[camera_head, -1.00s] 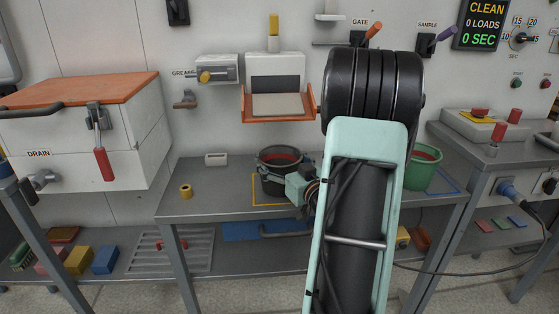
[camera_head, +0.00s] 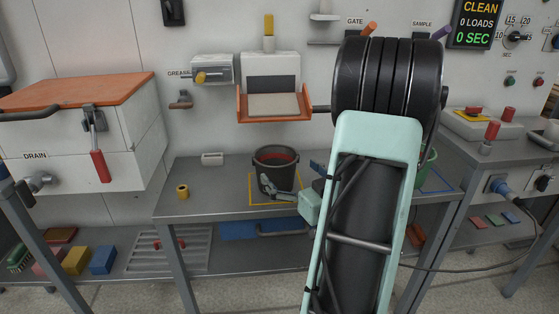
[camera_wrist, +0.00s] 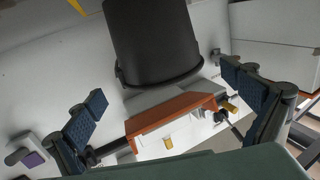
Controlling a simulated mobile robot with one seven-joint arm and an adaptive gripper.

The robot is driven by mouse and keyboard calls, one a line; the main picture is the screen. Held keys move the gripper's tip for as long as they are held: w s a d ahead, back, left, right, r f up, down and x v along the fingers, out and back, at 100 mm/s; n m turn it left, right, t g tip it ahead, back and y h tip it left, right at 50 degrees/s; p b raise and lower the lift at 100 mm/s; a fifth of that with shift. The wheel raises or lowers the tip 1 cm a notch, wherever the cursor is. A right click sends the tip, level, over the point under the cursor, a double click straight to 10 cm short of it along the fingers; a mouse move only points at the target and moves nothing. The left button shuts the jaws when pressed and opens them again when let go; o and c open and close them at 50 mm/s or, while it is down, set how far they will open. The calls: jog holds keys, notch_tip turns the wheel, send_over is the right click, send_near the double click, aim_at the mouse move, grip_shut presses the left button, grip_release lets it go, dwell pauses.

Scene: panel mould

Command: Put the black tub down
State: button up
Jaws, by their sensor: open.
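The black tub (camera_head: 277,179), dark red inside, stands upright on the grey bench (camera_head: 222,203), within the yellow outline (camera_head: 252,201). In the wrist view the tub (camera_wrist: 152,42) shows large at the top, beyond the fingertips. My gripper (camera_head: 291,178) is open and empty at the tub's front right; one finger overlaps the tub's lower front in the head view. In the wrist view my gripper (camera_wrist: 163,84) has its two blue-padded fingers wide apart, with clear space between them and the tub. My arm hides part of the bench on the right.
A green tub (camera_head: 428,168) stands at the right, partly behind my arm. A yellow ring (camera_head: 183,191) and a small white block (camera_head: 212,159) sit on the bench's left. An orange-edged chute (camera_head: 274,118) is on the wall behind.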

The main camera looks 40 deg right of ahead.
jog(key=shift+s+a, duration=0.2)
jog(key=shift+s, duration=0.9)
jog(key=shift+s+a, duration=0.15)
jog(key=shift+s, duration=0.9)
